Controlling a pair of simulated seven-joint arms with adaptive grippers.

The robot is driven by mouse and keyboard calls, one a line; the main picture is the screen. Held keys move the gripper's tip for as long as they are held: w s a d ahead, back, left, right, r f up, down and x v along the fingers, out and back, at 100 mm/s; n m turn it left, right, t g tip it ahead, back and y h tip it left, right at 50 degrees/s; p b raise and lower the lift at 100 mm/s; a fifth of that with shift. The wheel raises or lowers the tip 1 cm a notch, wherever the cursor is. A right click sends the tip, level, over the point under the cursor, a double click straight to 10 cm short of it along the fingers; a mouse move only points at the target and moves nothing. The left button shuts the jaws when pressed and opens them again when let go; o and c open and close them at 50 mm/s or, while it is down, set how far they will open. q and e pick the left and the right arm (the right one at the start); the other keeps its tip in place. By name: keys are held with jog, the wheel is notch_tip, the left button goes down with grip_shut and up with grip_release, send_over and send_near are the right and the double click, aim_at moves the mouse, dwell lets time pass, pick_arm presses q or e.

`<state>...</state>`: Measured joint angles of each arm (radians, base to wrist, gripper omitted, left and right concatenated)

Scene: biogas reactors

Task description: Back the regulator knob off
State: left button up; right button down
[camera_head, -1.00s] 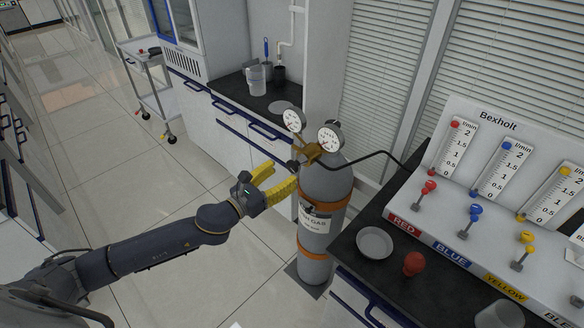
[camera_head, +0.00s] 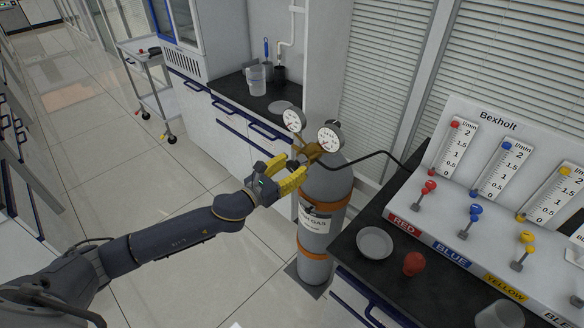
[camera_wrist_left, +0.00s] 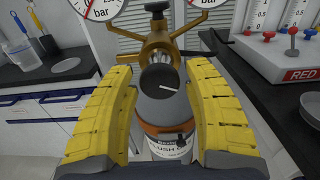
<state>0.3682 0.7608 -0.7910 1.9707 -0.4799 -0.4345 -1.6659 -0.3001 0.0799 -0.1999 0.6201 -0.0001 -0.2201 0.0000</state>
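The regulator knob (camera_wrist_left: 158,78) is a dark round disc with a white line, facing the left wrist camera. It sits on the brass regulator (camera_wrist_left: 158,45) at the top of the grey gas cylinder (camera_head: 328,190). In the head view the knob is small and partly hidden by the fingers. My left gripper (camera_head: 289,167) is open, its yellow fingers on either side of the knob. In the wrist view a gap shows between the knob and each finger (camera_wrist_left: 159,72). Two white pressure gauges (camera_head: 330,138) stand on the regulator. My right gripper is not in view.
A black hose (camera_head: 370,157) runs from the regulator to the right bench. The bench holds the Bexholt flow panel (camera_head: 500,128), a grey dish (camera_head: 374,243) and a red object (camera_head: 414,263). A back counter (camera_head: 245,92) holds a jug (camera_head: 257,78).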

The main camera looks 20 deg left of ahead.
pick_arm(q)
grip_shut()
jog(key=shift+n, duration=0.3)
jog(key=n, duration=0.3)
jog(key=shift+f+n, duration=0.1)
jog(key=shift+n, duration=0.2)
jog(key=n, duration=0.4)
jog(key=shift+s+d+n, duration=0.1)
jog(key=shift+n, duration=0.2)
jog(key=n, duration=0.3)
jog(key=shift+n, duration=0.3)
jog(key=n, duration=0.3)
jog(key=shift+n, duration=0.3)
jog(key=n, duration=0.6)
jog(key=shift+d, duration=0.1)
jog(key=shift+n, duration=0.5)
